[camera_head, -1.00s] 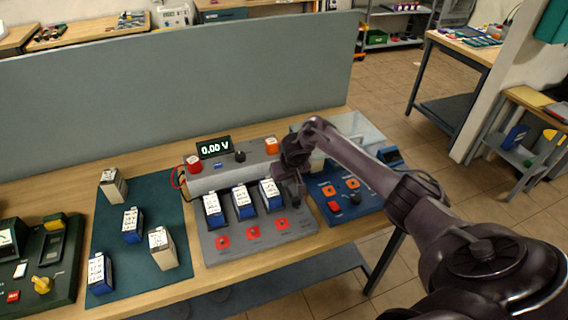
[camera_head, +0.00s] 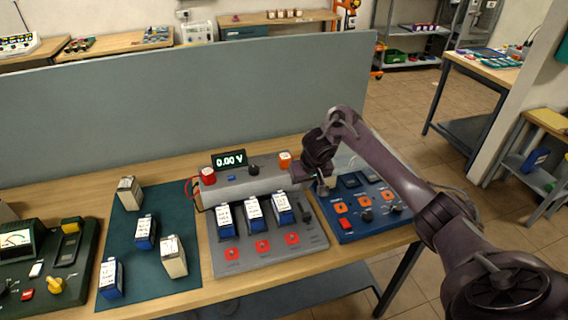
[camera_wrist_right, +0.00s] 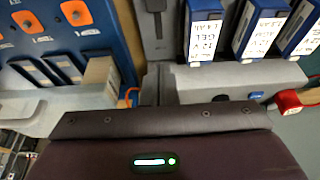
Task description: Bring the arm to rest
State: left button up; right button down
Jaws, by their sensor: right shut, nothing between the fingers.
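My right arm reaches in from the right in the head view, bent at a high elbow. My right gripper (camera_head: 323,187) points down, shut and empty, over the area between the grey battery tester (camera_head: 290,240) and the blue panel (camera_head: 352,228). It appears to be above both; contact cannot be made out. In the right wrist view the dark gripper body fills the bottom, with the blue panel at upper left (camera_wrist_right: 122,45) and the grey tester (camera_wrist_right: 230,82) at centre and right. My left gripper is not in view.
Several blue batteries (camera_head: 254,216) stand in the tester, whose display (camera_head: 229,160) reads 0.00 V. Blue and white batteries stand on a green mat (camera_head: 190,195). A green meter box (camera_head: 85,260) is at left. A grey partition (camera_head: 180,115) closes the back.

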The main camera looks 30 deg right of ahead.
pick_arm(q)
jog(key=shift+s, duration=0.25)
pick_arm(e)
jog(key=shift+w+f, duration=0.1)
